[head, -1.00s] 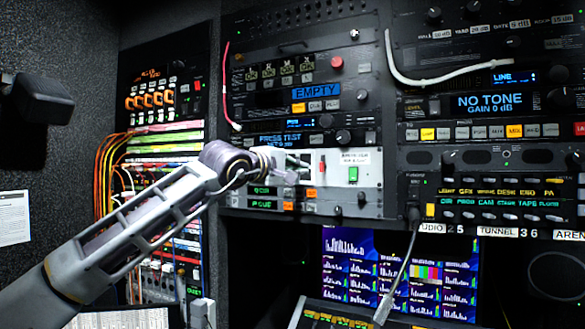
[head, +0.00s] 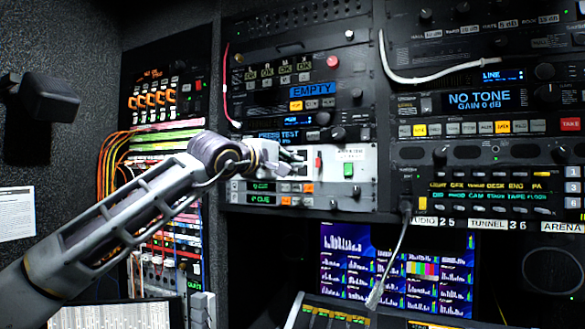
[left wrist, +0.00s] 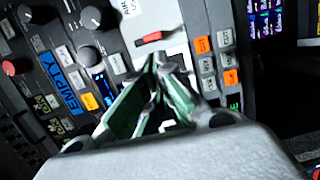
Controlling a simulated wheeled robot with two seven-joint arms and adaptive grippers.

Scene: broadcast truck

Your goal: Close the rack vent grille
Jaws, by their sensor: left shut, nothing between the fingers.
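A dark slotted vent strip (head: 297,14) runs along the top of the middle rack in the head view; I take it to be the rack vent grille, but cannot tell whether it is open or closed. My left gripper (head: 294,161) is shut and empty, well below that strip. It is in front of the left part of a white panel (head: 358,160) with a red switch and a green switch. In the left wrist view, its fingertips (left wrist: 168,66) point at the white panel, beside the red switch (left wrist: 149,37). My right gripper is not in view.
Knobs, buttons and an EMPTY display (head: 312,89) crowd the rack around my gripper. A white cable (head: 430,79) loops over the right rack, and another hangs in front of the monitor (head: 440,270). Orange cables (head: 108,165) hang at the left rack.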

